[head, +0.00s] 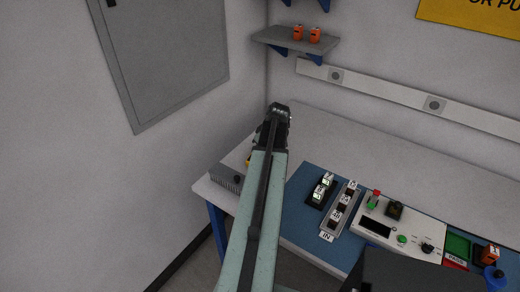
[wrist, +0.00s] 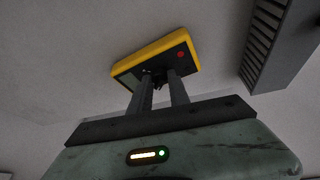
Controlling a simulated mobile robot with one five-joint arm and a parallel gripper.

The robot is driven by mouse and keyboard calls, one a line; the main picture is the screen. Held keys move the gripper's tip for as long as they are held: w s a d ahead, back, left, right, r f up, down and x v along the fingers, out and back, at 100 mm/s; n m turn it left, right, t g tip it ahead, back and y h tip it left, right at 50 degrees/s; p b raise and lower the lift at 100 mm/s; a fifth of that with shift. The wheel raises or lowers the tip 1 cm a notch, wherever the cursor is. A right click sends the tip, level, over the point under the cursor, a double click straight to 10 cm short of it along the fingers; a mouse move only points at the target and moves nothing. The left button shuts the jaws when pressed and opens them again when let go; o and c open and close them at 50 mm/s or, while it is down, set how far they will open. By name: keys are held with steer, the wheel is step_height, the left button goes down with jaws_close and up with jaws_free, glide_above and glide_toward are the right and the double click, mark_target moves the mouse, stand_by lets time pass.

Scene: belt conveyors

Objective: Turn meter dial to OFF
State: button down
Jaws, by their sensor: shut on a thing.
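In the head view only a yellow sliver of the meter (head: 248,161) shows beside my arm, at the left end of the bench. The fingertips are hidden there.
A grey finned box (head: 228,177) stands close to the meter; it also shows in the wrist view (wrist: 268,45). A blue mat (head: 296,224) with battery holders and a white control panel (head: 400,229) lies right of my arm. The bench's back strip is clear.

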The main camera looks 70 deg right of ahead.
steer(key=shift+n, duration=0.5)
steer(key=c, duration=1.2)
jaws_free()
steer(key=shift+c, duration=0.2)
steer(key=p+v, duration=0.7)
steer(key=shift+s+r, duration=0.25)
steer(key=shift+r, duration=0.05)
steer(key=shift+d, duration=0.1)
